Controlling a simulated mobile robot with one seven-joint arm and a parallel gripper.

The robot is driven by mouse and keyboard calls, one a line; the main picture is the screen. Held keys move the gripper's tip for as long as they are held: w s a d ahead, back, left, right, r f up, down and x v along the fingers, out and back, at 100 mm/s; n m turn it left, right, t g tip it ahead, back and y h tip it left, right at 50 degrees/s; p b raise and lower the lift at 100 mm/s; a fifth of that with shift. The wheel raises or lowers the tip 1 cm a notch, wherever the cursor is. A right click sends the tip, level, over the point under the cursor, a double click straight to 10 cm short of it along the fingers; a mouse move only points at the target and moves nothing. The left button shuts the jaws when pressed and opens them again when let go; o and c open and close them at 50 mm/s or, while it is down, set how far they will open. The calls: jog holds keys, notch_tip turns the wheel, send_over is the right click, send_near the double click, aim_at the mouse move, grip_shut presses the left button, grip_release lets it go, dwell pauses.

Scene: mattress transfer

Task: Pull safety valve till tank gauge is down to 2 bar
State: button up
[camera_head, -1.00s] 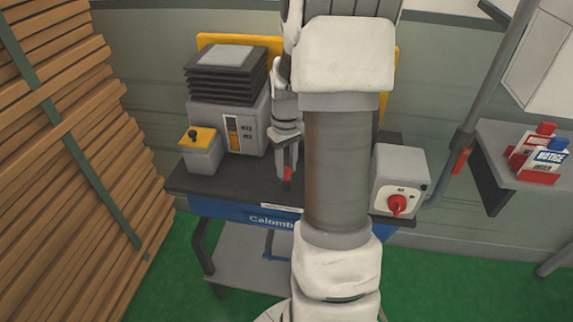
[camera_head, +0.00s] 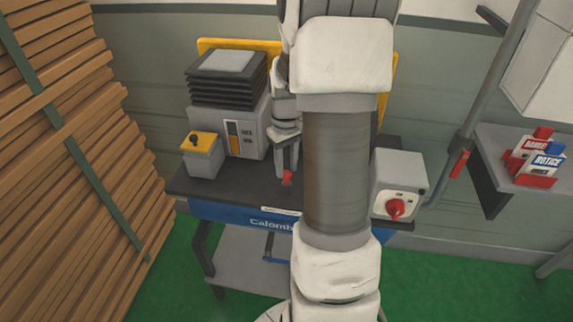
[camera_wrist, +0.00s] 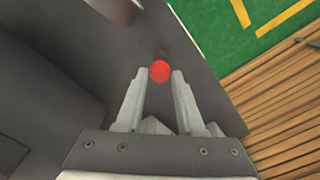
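A small red knob (camera_head: 287,178) stands on the dark bench top, in front of my arm's end in the head view. In the wrist view the red knob (camera_wrist: 160,71) shows as a round red top on a dark stem. My gripper (camera_wrist: 160,76) is open, with one fingertip on each side of the knob and a narrow gap showing. In the head view my gripper (camera_head: 287,170) points down at the knob. I cannot tell whether this knob is the safety valve. No tank gauge can be made out; my arm hides part of the bench.
The blue-fronted bench (camera_head: 235,211) carries a grey machine with black bellows (camera_head: 228,85), a yellow-topped box (camera_head: 202,155) and a grey box with a red rotary switch (camera_head: 396,208). Stacked planks (camera_head: 70,150) stand left. A shelf (camera_head: 490,150) with red-and-white tags is at right.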

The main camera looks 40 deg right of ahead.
jog(key=o, duration=0.4)
notch_tip(320, 180, up, 18)
jog(key=shift+f+p, duration=0.25)
jog(key=shift+p, duration=0.9)
